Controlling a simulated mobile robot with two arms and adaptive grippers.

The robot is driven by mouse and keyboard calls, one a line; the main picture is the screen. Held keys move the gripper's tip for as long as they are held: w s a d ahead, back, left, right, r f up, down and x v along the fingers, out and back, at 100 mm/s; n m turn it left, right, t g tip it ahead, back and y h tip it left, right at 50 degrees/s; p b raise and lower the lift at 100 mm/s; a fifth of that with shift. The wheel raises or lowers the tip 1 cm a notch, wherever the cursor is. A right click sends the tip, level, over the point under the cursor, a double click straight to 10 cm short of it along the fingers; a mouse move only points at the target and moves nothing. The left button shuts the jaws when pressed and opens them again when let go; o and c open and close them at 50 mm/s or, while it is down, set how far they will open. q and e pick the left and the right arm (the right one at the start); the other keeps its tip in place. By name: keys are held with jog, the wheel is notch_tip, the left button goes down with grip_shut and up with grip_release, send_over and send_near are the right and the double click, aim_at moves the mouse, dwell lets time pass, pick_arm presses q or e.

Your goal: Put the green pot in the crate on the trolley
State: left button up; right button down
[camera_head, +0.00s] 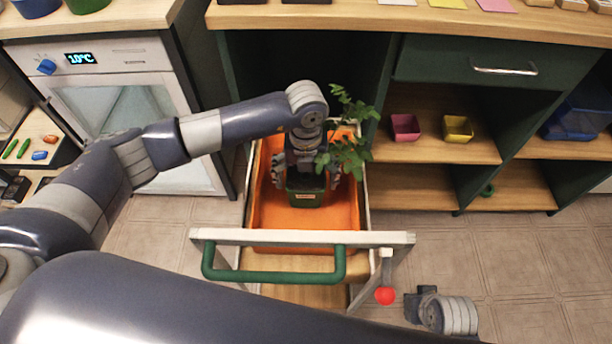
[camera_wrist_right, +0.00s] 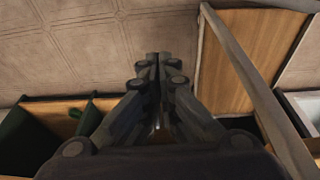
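The green pot (camera_head: 305,197) with a leafy plant (camera_head: 347,150) is inside the orange crate (camera_head: 262,215) on the trolley (camera_head: 300,237), and looks upright. My left gripper (camera_head: 307,180) is over the pot, with one finger at each side of it. I cannot tell whether the fingers press on the pot or stand slightly apart from it, or whether its base rests on the crate floor. My right gripper (camera_wrist_right: 158,62) is shut and empty in the right wrist view, above the floor.
The trolley has a green handle (camera_head: 275,275) and a red knob (camera_head: 385,296). Behind it stands a workbench with a drawer (camera_head: 470,65). Its shelves hold a pink pot (camera_head: 405,128) and a yellow pot (camera_head: 457,129). A cabinet (camera_head: 110,90) stands at left. Tiled floor is clear at right.

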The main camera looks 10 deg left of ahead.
pick_arm(q)
jog(key=shift+r, duration=0.1)
jog(key=shift+r, duration=0.35)
notch_tip(320, 180, up, 11)
jog(key=p, duration=0.1)
jog(key=shift+r+p, duration=0.2)
jog(key=shift+p, duration=0.2)
pick_arm(e)
notch_tip(320, 180, down, 6)
jog(key=s, duration=0.1)
jog(key=shift+f, duration=0.15)
pick_arm(q)
jog(key=shift+f, duration=0.1)
